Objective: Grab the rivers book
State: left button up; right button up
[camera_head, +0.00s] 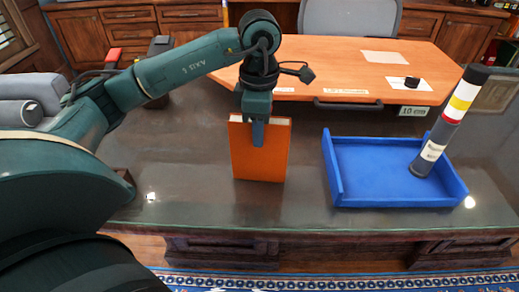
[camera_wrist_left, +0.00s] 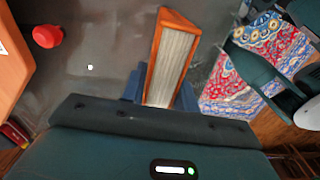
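An orange hardback book (camera_head: 259,155) stands upright on the dark glass-topped desk; its title is not legible. My left gripper (camera_head: 257,133) is over its top edge, with one finger in front of the cover. In the left wrist view, the book (camera_wrist_left: 171,62) shows its cream page edges, and its near end lies between the two fingers (camera_wrist_left: 160,92). The fingers flank it closely, but I cannot tell whether they press on it. My right gripper is not in view.
A blue tray (camera_head: 334,178) sits on the desk at right, with a banded dark tube (camera_head: 438,133) leaning in it. An orange desktop (camera_head: 330,62) adjoins behind. A red round object (camera_wrist_left: 47,36) shows in the wrist view.

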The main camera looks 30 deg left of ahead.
pick_arm(q)
grip_shut()
jog(key=shift+r, duration=0.15)
dwell(0.4)
